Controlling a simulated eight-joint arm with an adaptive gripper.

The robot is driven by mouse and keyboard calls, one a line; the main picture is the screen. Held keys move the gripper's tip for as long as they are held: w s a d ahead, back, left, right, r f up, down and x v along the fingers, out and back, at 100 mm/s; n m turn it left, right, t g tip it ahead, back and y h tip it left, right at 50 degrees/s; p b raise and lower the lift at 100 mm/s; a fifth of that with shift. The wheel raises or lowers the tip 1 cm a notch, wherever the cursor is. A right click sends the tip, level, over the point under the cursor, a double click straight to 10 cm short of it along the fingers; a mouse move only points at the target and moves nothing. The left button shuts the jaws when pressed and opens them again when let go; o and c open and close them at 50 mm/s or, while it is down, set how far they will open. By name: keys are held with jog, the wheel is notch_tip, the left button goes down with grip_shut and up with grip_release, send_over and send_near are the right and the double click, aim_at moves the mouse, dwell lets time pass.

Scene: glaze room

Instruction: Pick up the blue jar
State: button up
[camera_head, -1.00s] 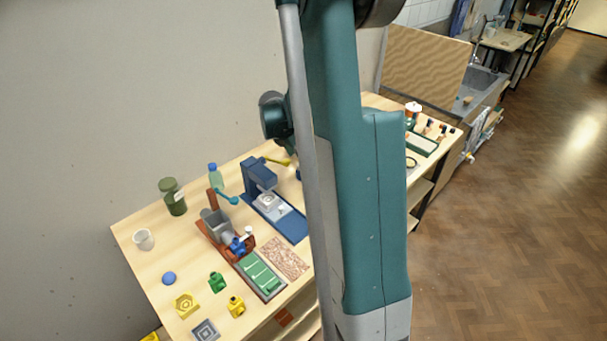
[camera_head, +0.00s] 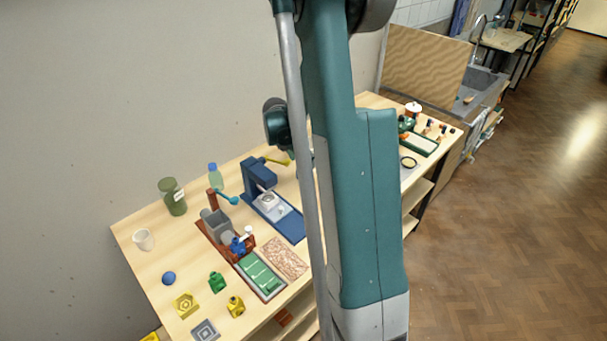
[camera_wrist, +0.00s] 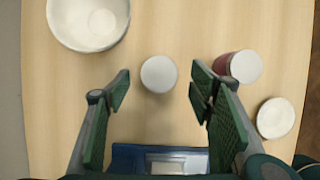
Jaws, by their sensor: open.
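In the wrist view, my gripper (camera_wrist: 160,92) is open, its green-padded fingers spread apart above the table. A round white lid (camera_wrist: 159,74) shows from above between and slightly beyond the fingertips. The sides of whatever is under it are hidden, so I cannot tell whether it is the blue jar. A dark red jar with a white lid (camera_wrist: 240,67) stands just beyond the right finger. In the head view, my arm hides the gripper and the table area around it.
A white bowl (camera_wrist: 88,22) and a white disc-like top (camera_wrist: 275,118) flank the lids. A blue base with a pale plate (camera_wrist: 180,160) lies below. In the head view, a blue press (camera_head: 262,188), a dark green jar (camera_head: 173,197) and a blue-capped bottle (camera_head: 216,178) crowd the table.

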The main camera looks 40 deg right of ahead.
jog(key=shift+x, duration=2.35)
jog(key=c, duration=1.1)
